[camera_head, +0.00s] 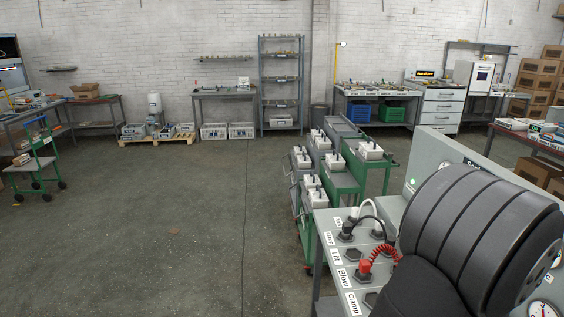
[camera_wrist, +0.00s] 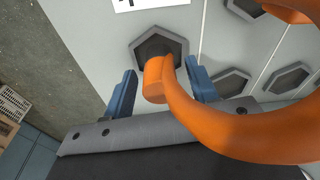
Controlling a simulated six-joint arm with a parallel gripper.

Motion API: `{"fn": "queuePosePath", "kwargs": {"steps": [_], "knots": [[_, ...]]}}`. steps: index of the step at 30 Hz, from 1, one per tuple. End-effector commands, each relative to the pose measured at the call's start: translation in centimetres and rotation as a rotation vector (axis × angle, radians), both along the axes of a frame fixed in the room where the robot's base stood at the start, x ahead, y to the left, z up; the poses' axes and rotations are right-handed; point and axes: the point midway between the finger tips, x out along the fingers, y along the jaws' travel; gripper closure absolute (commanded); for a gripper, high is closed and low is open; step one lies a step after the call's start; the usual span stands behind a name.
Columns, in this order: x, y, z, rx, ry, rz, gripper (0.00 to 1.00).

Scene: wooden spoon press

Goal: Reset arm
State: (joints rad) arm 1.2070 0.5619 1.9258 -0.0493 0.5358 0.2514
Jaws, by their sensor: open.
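In the wrist view my gripper (camera_wrist: 160,70) is open, with one blue finger on each side of a thick orange hose end (camera_wrist: 157,82). There is a gap between the hose end and each finger. The hose end lies over a dark hexagonal socket (camera_wrist: 148,42) on a light grey panel (camera_wrist: 95,35); I cannot tell whether it is seated in it. The orange hose (camera_wrist: 220,140) curves to the right across the view. In the head view my dark arm links fill the lower right, and the gripper itself does not show there.
A labelled socket bench (camera_head: 325,230) carries white, black and red hoses, close beside my arm. Green carts (camera_head: 375,178) with white boxes stand behind it. The concrete floor (camera_head: 150,230) to the left is mostly clear. More sockets (camera_wrist: 230,80) show in the wrist view.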

Motion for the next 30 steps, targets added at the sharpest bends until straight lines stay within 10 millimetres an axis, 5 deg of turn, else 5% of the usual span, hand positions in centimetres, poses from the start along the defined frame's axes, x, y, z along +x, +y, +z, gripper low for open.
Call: {"fn": "queuePosePath", "kwargs": {"steps": [8, 27, 30], "knots": [[0.0, 0.1, 1.7, -0.003, -0.001, 0.0, 0.47], [-0.2, 1.4, 12.3, -0.006, -0.002, 0.0, 0.47], [-0.2, 1.3, 9.8, 0.007, 0.003, 0.0, 0.47]]}}
